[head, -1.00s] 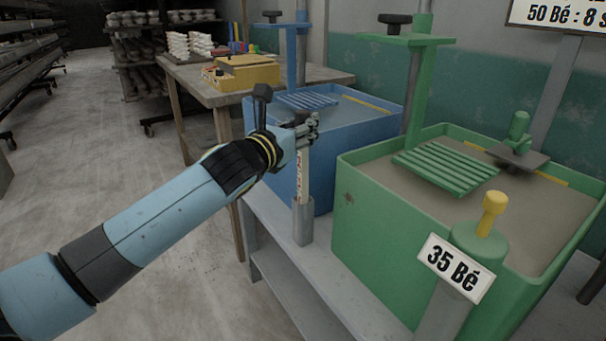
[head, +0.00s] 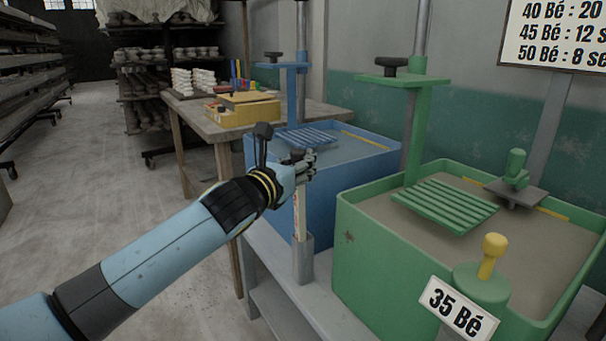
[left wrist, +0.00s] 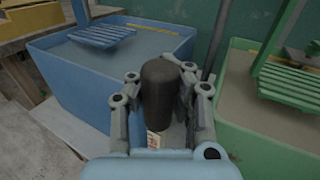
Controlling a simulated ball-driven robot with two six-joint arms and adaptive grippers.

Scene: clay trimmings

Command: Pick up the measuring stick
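The measuring stick (head: 299,213) is a pale flat stick with red markings, upright with its lower end inside a grey square holder (head: 303,262). In the left wrist view its dark rounded handle (left wrist: 159,92) stands between my fingers, and a bit of the marked stick (left wrist: 155,139) shows below. My left gripper (head: 302,162) is at the top of the stick; it also shows in the left wrist view (left wrist: 160,75). A finger is close on each side of the handle, but whether they press on it I cannot tell. My right gripper is not in view.
A green tank (head: 375,263) with a slatted rack stands right of the holder, a blue tank (head: 335,178) behind it. The holder stands on a narrow grey bench. A wooden table (head: 204,112) with a yellow box is farther back. Open floor lies left.

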